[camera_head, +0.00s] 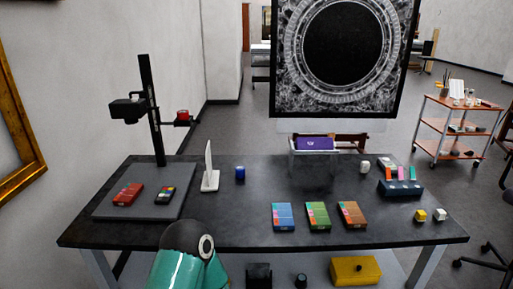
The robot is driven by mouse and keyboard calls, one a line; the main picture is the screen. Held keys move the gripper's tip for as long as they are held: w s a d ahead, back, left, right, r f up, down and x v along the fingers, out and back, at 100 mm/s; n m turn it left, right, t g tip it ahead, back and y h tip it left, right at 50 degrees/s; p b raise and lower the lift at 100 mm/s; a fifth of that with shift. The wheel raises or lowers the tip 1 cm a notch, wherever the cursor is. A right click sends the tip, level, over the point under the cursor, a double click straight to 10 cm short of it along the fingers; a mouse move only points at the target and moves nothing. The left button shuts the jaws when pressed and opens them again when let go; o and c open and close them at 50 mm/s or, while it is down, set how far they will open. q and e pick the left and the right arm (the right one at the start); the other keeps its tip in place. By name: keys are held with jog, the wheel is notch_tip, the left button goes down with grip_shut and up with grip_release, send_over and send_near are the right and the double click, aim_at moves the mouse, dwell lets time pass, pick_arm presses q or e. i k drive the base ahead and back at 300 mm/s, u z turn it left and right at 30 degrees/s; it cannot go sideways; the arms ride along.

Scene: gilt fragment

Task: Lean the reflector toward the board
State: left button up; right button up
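A thin white panel that looks like the reflector (209,165) stands close to upright on a small white foot on the dark table (330,236). It is just right of a grey board (180,209), apart from its right edge. The board lies flat at the table's left end under a black column stand (153,115). A red box (128,194) and a small colour-patched dark box (166,195) lie on the board. A teal link of my arm shows at the bottom, in front of the table. Neither gripper is in view.
A dark blue cylinder (240,175) stands just right of the reflector. Several coloured boxes, including a green one (318,215), lie at the middle front. A blue holder (400,188) and small blocks (420,215) are at the right. The table between reflector and front edge is clear.

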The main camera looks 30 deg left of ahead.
aim_at(207, 153)
jog(key=u, duration=0.8)
jog(key=i, duration=0.15)
jog(key=z, duration=1.95)
jog(key=k, duration=1.7)
jog(key=u, duration=1.15)
jog(key=i, duration=0.85)
jog(key=u, duration=0.05)
